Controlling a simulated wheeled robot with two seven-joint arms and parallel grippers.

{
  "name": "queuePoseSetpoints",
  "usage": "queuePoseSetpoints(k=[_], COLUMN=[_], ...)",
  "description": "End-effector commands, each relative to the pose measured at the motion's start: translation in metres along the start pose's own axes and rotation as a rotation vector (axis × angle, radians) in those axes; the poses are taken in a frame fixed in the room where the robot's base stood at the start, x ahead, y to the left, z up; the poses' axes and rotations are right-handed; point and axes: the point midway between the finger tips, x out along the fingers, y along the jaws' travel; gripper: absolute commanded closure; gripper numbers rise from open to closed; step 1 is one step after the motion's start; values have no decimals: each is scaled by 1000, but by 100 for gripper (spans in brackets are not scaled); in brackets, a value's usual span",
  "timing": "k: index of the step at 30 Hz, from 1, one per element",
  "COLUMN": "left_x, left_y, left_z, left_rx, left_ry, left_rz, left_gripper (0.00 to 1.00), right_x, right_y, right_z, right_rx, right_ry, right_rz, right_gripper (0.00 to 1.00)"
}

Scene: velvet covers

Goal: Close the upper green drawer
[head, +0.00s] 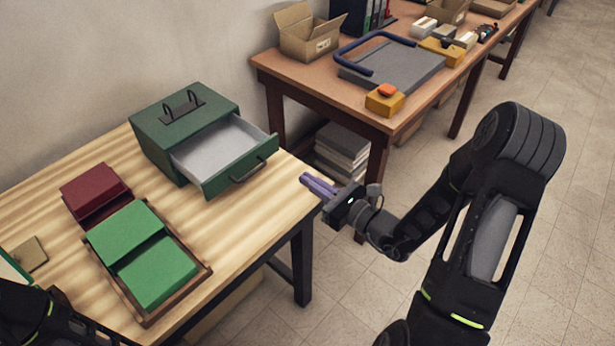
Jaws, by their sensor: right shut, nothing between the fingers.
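A green metal box (150,148) with a black handle on top stands at the back of the light wooden table. Its green drawer (236,176) is pulled out well toward the right front, showing a pale, empty inside. A dark pull handle (248,170) is on the drawer's front. I see only this one drawer and cannot make out another below it. My right gripper (318,184), with purple fingers, is shut and empty. It is to the right of the drawer front, apart from it, by the table's right edge. My left arm shows at the lower left; its gripper is not visible.
A wooden tray (207,270) with bright green blocks and a dark red box (92,192) lie left and in front of the drawer. A second table (290,73) behind holds a cardboard box, a grey device and yellow items. Table space right of the tray is clear.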

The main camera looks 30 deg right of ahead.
Motion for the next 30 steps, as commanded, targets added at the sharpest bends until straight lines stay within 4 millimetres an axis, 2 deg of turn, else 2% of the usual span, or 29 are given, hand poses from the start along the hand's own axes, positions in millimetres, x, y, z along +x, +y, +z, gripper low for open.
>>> queuePoseSetpoints(k=[12,18,23,30], left_x=[-16,-22,-23,-23], left_y=[6,7,7,7], left_z=[1,2,2,2], left_rx=[-2,-3,-4,-4], left_ry=[-3,-5,-6,-6], left_rz=[-2,-5,-6,-6], left_gripper=[50,50,50,50], right_x=[81,110,120,121], right_y=[2,1,1,0], right_z=[2,1,0,0], right_rx=[1,0,0,0], right_ry=[0,1,1,1], right_rz=[3,2,1,0], right_gripper=[100,100,100,100])
